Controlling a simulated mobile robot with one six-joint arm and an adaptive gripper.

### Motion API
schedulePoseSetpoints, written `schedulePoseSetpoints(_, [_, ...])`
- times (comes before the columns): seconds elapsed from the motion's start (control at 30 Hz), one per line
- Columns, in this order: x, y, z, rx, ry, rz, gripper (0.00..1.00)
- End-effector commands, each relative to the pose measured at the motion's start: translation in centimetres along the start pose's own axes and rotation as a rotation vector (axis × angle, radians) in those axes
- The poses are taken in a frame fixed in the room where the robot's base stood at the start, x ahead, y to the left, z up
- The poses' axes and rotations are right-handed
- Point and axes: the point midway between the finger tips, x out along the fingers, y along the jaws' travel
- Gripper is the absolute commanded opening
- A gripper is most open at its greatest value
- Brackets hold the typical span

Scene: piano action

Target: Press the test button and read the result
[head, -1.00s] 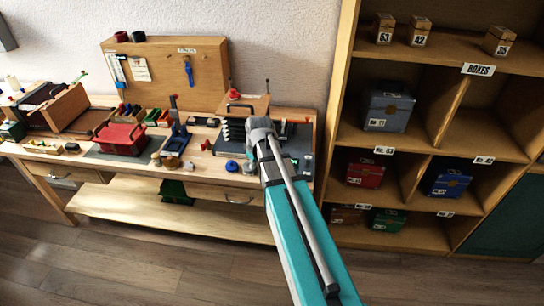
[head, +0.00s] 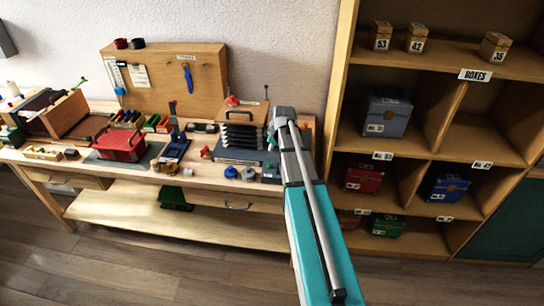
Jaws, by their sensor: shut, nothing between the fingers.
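My arm reaches over the right end of the workbench. My gripper (head: 284,114) is at its far end, shut and empty, with the fingertips largely hidden by the wrist. Just left of it stands a piano action unit (head: 240,136), with a stack of dark bars under a wooden top, on a dark base. A small dark box (head: 271,173) sits at the bench's front edge, left of my arm. I cannot make out a test button or a result display; they may be too small or behind my arm.
The workbench (head: 130,217) also holds a red toolbox (head: 121,143), a blue stand (head: 175,148) and a blue-topped jar (head: 231,172). A pegboard (head: 150,75) stands at the back. A wooden shelf (head: 440,130) with numbered boxes rises close on the right.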

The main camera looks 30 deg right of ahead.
Motion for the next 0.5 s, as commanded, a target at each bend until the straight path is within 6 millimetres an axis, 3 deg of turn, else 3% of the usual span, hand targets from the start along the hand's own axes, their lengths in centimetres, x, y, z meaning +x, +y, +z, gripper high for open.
schedulePoseSetpoints(0.5, [3.4, 0.0, 0.1, 0.001, 0.000, 0.000, 0.00])
